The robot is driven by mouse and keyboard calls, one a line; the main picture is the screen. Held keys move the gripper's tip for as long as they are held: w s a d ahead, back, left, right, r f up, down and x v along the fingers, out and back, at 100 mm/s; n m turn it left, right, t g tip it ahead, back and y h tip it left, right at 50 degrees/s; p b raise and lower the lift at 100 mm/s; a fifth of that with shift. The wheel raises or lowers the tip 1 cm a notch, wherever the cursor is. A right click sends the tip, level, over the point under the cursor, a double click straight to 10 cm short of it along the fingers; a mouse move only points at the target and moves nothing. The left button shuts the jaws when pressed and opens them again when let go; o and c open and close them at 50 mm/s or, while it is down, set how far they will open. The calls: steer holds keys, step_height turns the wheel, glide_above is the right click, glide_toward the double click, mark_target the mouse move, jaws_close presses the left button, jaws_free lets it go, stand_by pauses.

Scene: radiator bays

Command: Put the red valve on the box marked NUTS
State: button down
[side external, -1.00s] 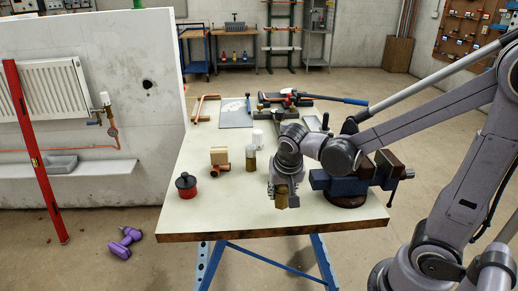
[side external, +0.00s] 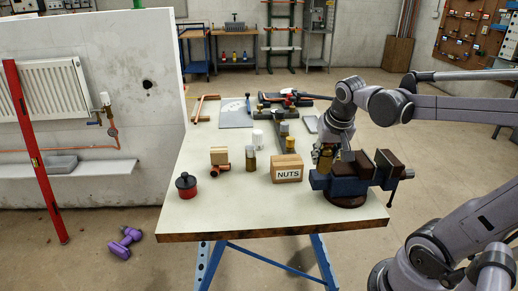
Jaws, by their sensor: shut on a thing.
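My gripper (side external: 325,162) hangs just behind the blue vise, to the right of the box. It is shut on a small brass-coloured thing (side external: 324,158); the jaws hide its upper part, so I cannot tell whether it is the red valve. The cardboard box marked NUTS (side external: 287,174) stands on the bench left of the vise, and its top looks bare. No clearly red valve shows. A squat red thing with a black cap (side external: 187,187) stands at the bench's left.
The blue vise (side external: 347,187) stands close to my gripper. An orange-red pipe fitting (side external: 220,168) lies before a small plain block (side external: 219,154). A brass piece with a grey cap (side external: 284,130) and a white cylinder (side external: 257,138) stand behind. The bench front (side external: 255,215) is clear.

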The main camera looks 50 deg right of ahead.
steer(key=w+d+r, duration=0.5)
steer(key=d+r, duration=0.1)
steer(key=d, duration=0.5)
glide_toward(286, 157)
steer(key=shift+w+d, duration=0.6)
steer(key=shift+w, duration=0.05)
steer(key=shift+f, duration=2)
steer(key=shift+f, duration=0.2)
steer(key=c, duration=0.9)
jaws_free()
